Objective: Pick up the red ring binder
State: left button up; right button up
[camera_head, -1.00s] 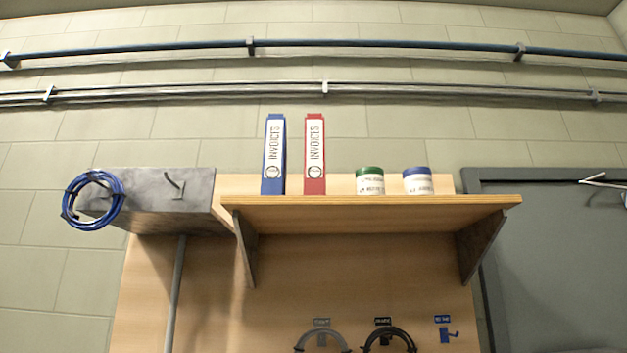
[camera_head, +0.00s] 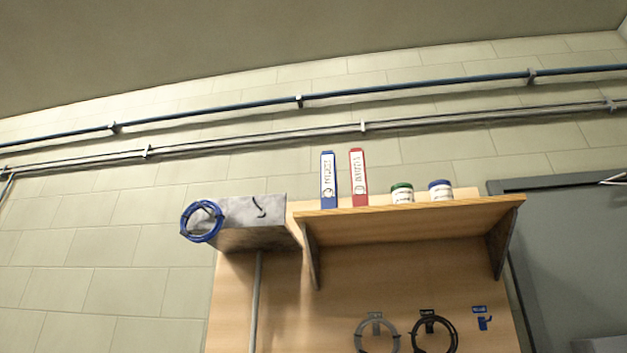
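The red ring binder (camera_head: 359,178) stands upright on the wooden shelf (camera_head: 410,221), with a white label on its spine. A blue ring binder (camera_head: 328,180) stands just to its left, with a narrow gap between them. Neither of my grippers shows in the head view.
A white jar with a green lid (camera_head: 402,194) and one with a blue lid (camera_head: 440,191) stand right of the binders. A grey box (camera_head: 252,222) with a coiled blue cable (camera_head: 201,221) is left of the shelf. Black and grey rings (camera_head: 434,333) hang below. A grey door (camera_head: 580,260) is at right.

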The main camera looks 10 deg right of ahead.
aim_at(357, 162)
jog(key=u, duration=0.3)
jog(key=k, duration=0.5)
jog(key=z, duration=1.1)
jog(key=i, duration=1.25)
jog(key=z, duration=0.15)
